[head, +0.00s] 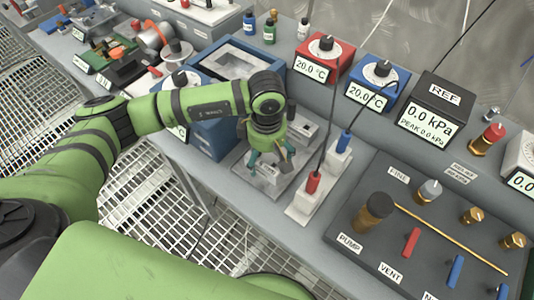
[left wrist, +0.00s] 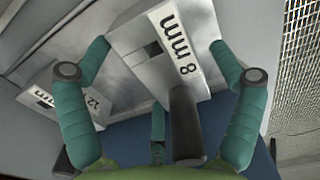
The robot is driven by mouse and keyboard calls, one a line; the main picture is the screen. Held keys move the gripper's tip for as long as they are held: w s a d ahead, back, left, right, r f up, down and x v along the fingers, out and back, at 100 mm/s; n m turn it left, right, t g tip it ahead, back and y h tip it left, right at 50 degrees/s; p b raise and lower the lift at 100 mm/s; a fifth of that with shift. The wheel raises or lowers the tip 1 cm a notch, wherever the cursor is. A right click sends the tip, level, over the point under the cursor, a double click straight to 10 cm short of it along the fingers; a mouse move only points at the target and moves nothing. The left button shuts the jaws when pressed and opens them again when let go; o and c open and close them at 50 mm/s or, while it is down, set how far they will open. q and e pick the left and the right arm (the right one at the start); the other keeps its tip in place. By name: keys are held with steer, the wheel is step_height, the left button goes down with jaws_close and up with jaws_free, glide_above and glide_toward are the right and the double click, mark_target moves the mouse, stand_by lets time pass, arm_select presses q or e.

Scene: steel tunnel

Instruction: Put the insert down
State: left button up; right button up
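A pale metal insert marked 8 mm (left wrist: 140,62), with a black handle (left wrist: 187,122), lies between the spread fingers of my left gripper (left wrist: 160,47) in the left wrist view. The handle points up toward the palm, with a finger on either side and visible space around it. The fingertips are near the block's edges; contact is not clear. A second block marked 12 mm (left wrist: 85,100) lies to the left. In the head view my left gripper (head: 270,162) points down over a grey metal plate (head: 245,180) on the bench, hiding much of it. My right gripper is not in view.
A blue open-topped box (head: 215,135) stands just left of the gripper. A white block with red and blue plugs (head: 305,205) stands close on the right. Cables hang above it. A valve panel (head: 365,250) fills the right side. The bench's front edge is near.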

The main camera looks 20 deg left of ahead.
mark_target(267, 156)
arm_select(q)
steer(key=shift+r+p, duration=0.3)
steer(key=shift+w+r+b, duration=0.1)
steer(key=shift+r+b, duration=0.25)
step_height(267, 156, up, 11)
steer(key=b, duration=0.2)
steer(key=shift+b, duration=0.35)
stand_by(0.8)
